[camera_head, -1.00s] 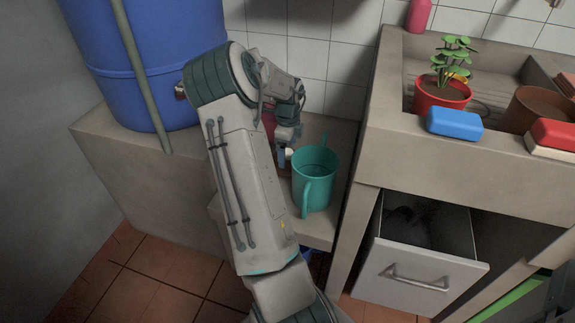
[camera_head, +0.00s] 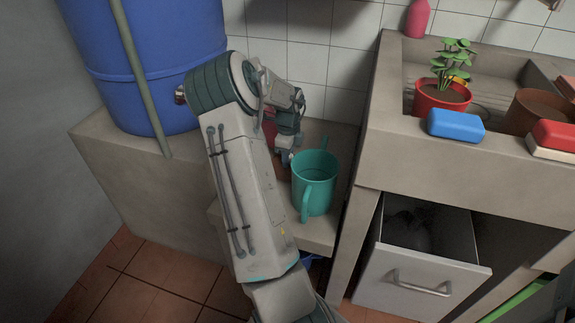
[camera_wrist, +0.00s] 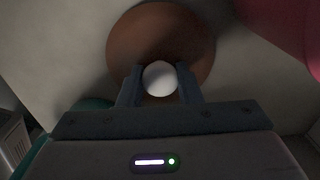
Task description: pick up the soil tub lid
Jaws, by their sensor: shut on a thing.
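The soil tub lid (camera_wrist: 195,42) is a round brown disc with a white knob (camera_wrist: 158,77) in the wrist view. My gripper (camera_wrist: 158,92) has its two fingers on either side of the knob and is shut on it. The fingers and the palm cover the near part of the disc. In the head view my gripper (camera_head: 285,157) is beside the teal watering can, left of it. My arm hides most or all of the lid there. I cannot tell whether the lid touches what is under it.
A teal can (camera_head: 315,185) with handles stands close right of my gripper. A pink-red object (camera_wrist: 290,25) is near at the upper right in the wrist view. A blue barrel (camera_head: 150,65) stands at left. A drawer (camera_head: 420,275) stands open at right, below the sink counter (camera_head: 440,165).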

